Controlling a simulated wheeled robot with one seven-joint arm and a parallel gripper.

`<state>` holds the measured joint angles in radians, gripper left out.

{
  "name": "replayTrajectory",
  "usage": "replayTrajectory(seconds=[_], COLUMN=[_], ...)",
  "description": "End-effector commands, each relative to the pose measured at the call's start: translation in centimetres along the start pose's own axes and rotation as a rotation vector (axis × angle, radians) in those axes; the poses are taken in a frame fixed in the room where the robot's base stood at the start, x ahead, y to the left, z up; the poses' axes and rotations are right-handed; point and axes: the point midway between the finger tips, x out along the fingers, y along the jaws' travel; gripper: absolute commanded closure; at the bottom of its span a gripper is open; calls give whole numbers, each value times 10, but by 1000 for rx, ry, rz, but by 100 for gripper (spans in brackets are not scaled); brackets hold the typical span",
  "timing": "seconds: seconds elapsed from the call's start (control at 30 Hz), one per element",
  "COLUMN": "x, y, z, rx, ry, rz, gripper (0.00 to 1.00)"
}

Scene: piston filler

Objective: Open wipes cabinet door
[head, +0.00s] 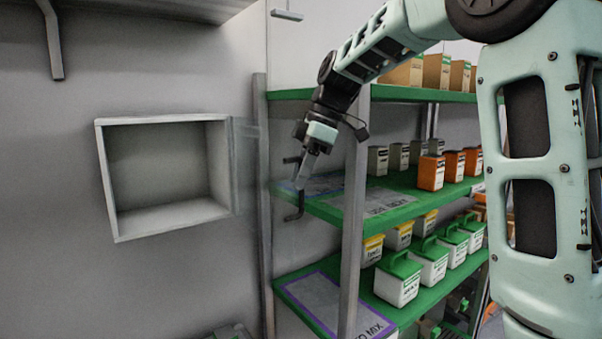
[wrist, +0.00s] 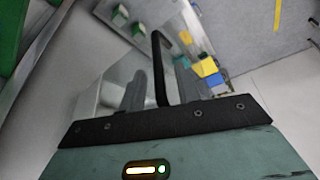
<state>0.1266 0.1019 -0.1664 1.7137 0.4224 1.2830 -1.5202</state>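The wipes cabinet (head: 107,180) is a shallow white box on the grey wall at left in the head view. Its front is uncovered and its inside looks empty. A clear door panel (head: 245,165) stands out from its right side, swung open. A black bar handle (head: 298,207) shows at the panel's far edge; it also crosses the middle of the wrist view (wrist: 160,68). My gripper (head: 303,180) is beside the handle. In the wrist view its two grey fingers (wrist: 160,88) look apart, one on each side of the handle. I cannot tell whether they touch it.
A shelf rack with green shelves (head: 400,205) stands right behind my gripper, holding orange, grey and green-lidded containers. Its grey post (head: 354,220) is close to my arm. A grey overhang with a bracket (head: 52,45) is at upper left. The wall below the cabinet is clear.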

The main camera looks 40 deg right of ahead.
Motion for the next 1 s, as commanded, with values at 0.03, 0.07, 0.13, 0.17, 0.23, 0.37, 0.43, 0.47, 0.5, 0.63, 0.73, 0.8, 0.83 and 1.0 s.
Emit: replayTrajectory(seconds=[0.03,0.07,0.13,0.17,0.23,0.37,0.43,0.47,0.5,0.63,0.73,0.8,0.83,1.0], x=[-1,-3,-9,-12,-23,-47,-59,-64,-70,-85,-91,-92,-93,-92], y=[0,0,1,1,1,1,1,1,1,1,1,1,1,0], z=[-1,-1,-4,-5,-10,-19,-25,-27,-29,-35,-38,-38,-38,-38], rx=[-1,-1,-1,-1,-2,-3,-1,-1,-2,0,0,0,0,0], ry=[0,0,1,1,0,0,0,0,0,0,0,0,0,0], rz=[1,1,2,3,4,4,4,4,4,3,2,1,1,0], gripper=[67,67,67,67,67,67,67,67,67,67,67,67,67,67])
